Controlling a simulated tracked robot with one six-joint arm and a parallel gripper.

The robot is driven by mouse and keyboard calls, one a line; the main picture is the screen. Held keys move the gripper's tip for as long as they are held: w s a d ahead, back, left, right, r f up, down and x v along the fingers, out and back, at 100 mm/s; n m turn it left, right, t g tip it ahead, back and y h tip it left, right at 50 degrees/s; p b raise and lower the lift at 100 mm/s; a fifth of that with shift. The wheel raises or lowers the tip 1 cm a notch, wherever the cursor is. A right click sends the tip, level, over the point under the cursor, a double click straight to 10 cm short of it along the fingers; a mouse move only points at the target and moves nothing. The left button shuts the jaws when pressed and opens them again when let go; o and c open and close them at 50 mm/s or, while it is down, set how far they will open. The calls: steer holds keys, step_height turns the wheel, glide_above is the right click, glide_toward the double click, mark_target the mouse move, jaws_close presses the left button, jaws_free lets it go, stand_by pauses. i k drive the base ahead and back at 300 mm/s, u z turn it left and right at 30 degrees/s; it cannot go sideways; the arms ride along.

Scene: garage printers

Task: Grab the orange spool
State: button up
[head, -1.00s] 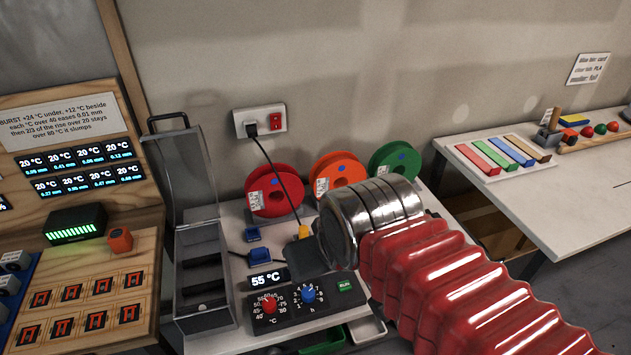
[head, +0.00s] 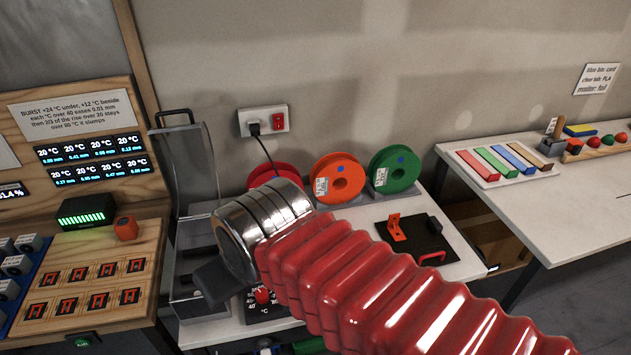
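The orange spool (head: 338,163) stands upright at the back of the white table, against the wall, with a white label on its left side. It is between a red spool (head: 270,170) and a green spool (head: 385,168). My silver wrist and red arm cover the lower part of the red spool and pass in front of the orange one. My gripper (head: 213,283) shows only as a dark grey block past the wrist, left of the spools and apart from the orange one. Its fingers cannot be made out.
A clear-lidded box (head: 195,185) stands open at the left. A black plate (head: 415,238) with an orange bracket (head: 394,226) and red handle lies right of my arm. A dial panel (head: 262,312) is partly hidden by my arm. A wall socket (head: 262,120) has a cord.

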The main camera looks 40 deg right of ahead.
mark_target(344, 167)
steer(key=u, duration=1.4)
steer(key=k, duration=0.95)
steer(key=z, duration=1.95)
